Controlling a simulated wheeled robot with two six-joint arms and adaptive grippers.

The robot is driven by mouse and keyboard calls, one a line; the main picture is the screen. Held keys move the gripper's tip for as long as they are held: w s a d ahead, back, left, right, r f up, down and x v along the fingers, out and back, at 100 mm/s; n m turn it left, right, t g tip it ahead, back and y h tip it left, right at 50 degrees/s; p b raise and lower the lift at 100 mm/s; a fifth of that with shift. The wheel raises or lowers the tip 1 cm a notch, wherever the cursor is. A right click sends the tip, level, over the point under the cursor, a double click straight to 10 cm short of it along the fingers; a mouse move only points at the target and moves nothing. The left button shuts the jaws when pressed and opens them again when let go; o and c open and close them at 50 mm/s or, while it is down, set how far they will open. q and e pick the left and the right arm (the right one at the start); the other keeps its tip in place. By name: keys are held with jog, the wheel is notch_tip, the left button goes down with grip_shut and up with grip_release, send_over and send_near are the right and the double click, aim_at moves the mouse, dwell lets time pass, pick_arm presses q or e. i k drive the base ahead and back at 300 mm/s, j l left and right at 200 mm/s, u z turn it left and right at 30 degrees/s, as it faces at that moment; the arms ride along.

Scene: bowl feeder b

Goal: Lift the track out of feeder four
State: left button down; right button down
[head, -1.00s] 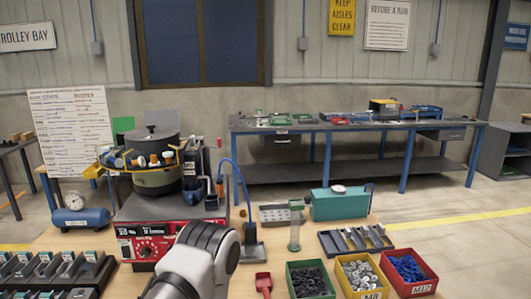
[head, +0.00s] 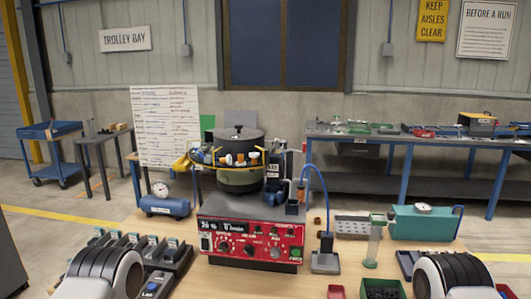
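The bowl feeder has a dark round bowl (head: 238,178) on a red control box (head: 251,240), left of the picture's middle. Orange, white and blue parts sit around its rim. A yellow chute-like piece (head: 181,164) sticks out at the bowl's left. A dark upright block (head: 272,176) stands at the bowl's right side. I cannot tell which piece is the track, nor read a feeder number. My two arms show only as white and dark links in the lower left and lower right corners. Neither gripper's fingers are in view.
A rack (head: 165,257) of dark slotted pieces lies front left, partly behind my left arm. A blue tank (head: 165,206) with a gauge stands behind it.

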aim_at(277, 148)
jog(key=i+l, duration=0.15)
jog(key=l, duration=0.2)
jog(key=i+l+z, duration=0.15)
jog(key=l, duration=0.25)
jog(key=i+l, duration=0.1)
jog(key=l, duration=0.25)
jog(key=i+l+z, duration=0.1)
jog(key=l, duration=0.25)
jog(key=i+l+z, duration=0.1)
jog(key=l, duration=0.25)
jog(key=i, duration=0.1)
